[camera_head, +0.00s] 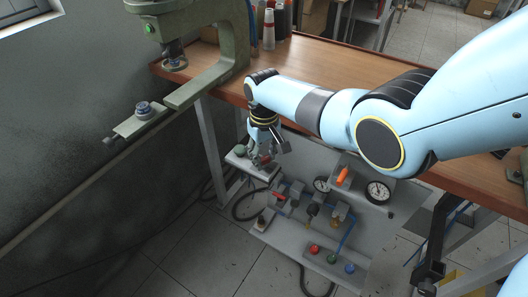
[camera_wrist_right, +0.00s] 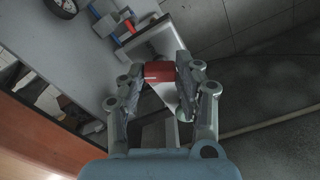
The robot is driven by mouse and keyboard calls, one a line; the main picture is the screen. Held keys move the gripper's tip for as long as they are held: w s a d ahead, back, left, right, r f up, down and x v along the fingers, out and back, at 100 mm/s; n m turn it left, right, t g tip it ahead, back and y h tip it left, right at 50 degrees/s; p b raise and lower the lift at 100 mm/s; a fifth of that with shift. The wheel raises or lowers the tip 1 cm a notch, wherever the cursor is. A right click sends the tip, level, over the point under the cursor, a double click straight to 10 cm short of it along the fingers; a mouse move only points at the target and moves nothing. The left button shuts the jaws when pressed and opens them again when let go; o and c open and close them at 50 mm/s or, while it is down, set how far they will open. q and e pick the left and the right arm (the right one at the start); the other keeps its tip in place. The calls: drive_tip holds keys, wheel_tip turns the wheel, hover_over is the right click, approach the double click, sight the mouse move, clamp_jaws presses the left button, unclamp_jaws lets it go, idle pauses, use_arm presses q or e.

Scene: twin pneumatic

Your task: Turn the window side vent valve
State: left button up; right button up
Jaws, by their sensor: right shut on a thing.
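A grey pneumatic panel (camera_head: 300,238) with valves and gauges stands below the wooden bench. My right gripper (camera_head: 264,160) reaches down to its upper left part, on the window side. There it is shut on a red valve handle (camera_wrist_right: 158,72), which sits between the fingertips in the wrist view. The fingers partly hide the handle in the head view, and its exact angle is hard to tell. A second red handle (camera_head: 279,196) lies lower right of the gripper, apart from it. My left gripper is not in view.
A green knob (camera_head: 240,149) is just left of the gripper. A gauge (camera_head: 378,192), an orange handle (camera_head: 343,176) and blue tubing are to the right. A green press (camera_head: 222,75) stands on the bench (camera_head: 335,66). Open tiled floor (camera_head: 190,262) lies lower left.

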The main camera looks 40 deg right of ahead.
sight(264, 158)
drive_tip(key=n+p, duration=0.1)
drive_tip(key=n, duration=0.4)
drive_tip(key=shift+n, duration=0.3)
idle(0.4)
drive_tip(key=o, duration=1.1)
drive_tip(key=shift+o, duration=0.2)
wheel_tip(264, 158, up, 12)
